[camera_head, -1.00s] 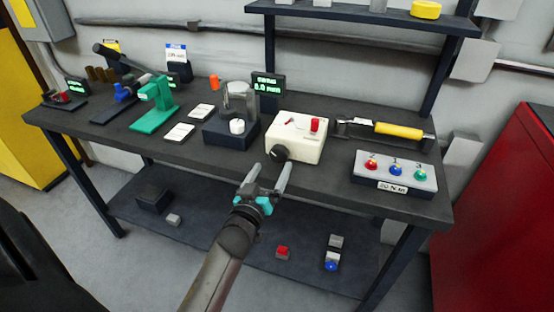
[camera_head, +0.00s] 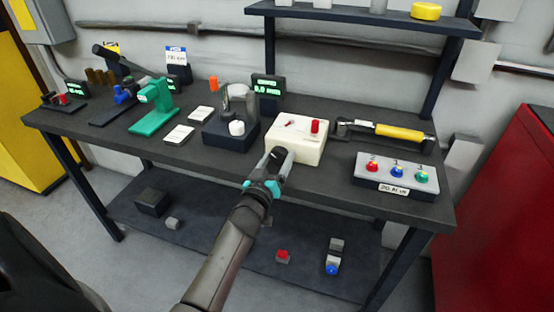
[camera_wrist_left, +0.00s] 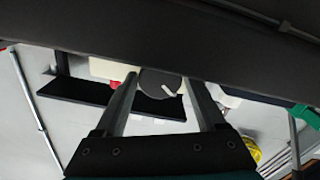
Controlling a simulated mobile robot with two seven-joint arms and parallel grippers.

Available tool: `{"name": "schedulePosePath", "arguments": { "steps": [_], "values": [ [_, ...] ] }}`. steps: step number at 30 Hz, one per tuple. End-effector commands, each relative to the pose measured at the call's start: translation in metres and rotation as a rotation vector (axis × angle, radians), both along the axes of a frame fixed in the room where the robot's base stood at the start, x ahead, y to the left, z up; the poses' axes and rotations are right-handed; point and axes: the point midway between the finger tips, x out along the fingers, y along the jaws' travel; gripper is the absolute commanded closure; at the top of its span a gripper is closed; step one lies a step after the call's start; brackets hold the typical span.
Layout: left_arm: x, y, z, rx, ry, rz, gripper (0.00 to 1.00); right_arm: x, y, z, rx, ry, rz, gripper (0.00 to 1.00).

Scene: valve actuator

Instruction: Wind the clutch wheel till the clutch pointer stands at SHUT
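The clutch wheel is a dark round wheel on the front of a cream box (camera_head: 296,147), and it shows in the left wrist view (camera_wrist_left: 158,82) with a pale peg or mark on it. My left gripper (camera_head: 280,155) is at the wheel, with one finger on each side; the fingers appear closed against its rim. The wrist view shows the fingers (camera_wrist_left: 160,80) framing the wheel. In the head view the gripper hides most of the wheel. The box top has a small red mark (camera_head: 290,124), perhaps the pointer, and a red knob (camera_head: 315,127). The pointer's reading is too small to tell.
A yellow-handled tool (camera_head: 398,131) and a button box (camera_head: 394,179) are to the right. A green device (camera_head: 154,108) is farther left.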

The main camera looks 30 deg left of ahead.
Motion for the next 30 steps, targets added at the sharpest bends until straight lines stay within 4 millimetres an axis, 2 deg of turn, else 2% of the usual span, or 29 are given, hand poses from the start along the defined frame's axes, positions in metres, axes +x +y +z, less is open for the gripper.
{"name": "schedulePosePath", "arguments": {
  "steps": [2, 16, 23, 30],
  "values": [
    [-0.0002, -0.0001, -0.0001, 0.000, 0.000, 0.000, 0.38, 0.0003, 0.0001, 0.0000, 0.000, -0.001, 0.000, 1.00],
    [-0.0002, -0.0003, -0.0002, -0.001, 0.000, 0.000, 0.91, 0.0008, 0.0006, 0.0001, 0.001, -0.001, 0.001, 1.00],
    [-0.0002, -0.0004, -0.0002, 0.013, 0.003, 0.000, 0.92, 0.0009, 0.0009, 0.0004, 0.001, -0.002, 0.002, 1.00],
    [-0.0002, -0.0003, -0.0001, 0.108, 0.026, 0.001, 0.92, 0.0010, 0.0011, 0.0022, 0.001, -0.002, 0.002, 1.00]
  ]
}}
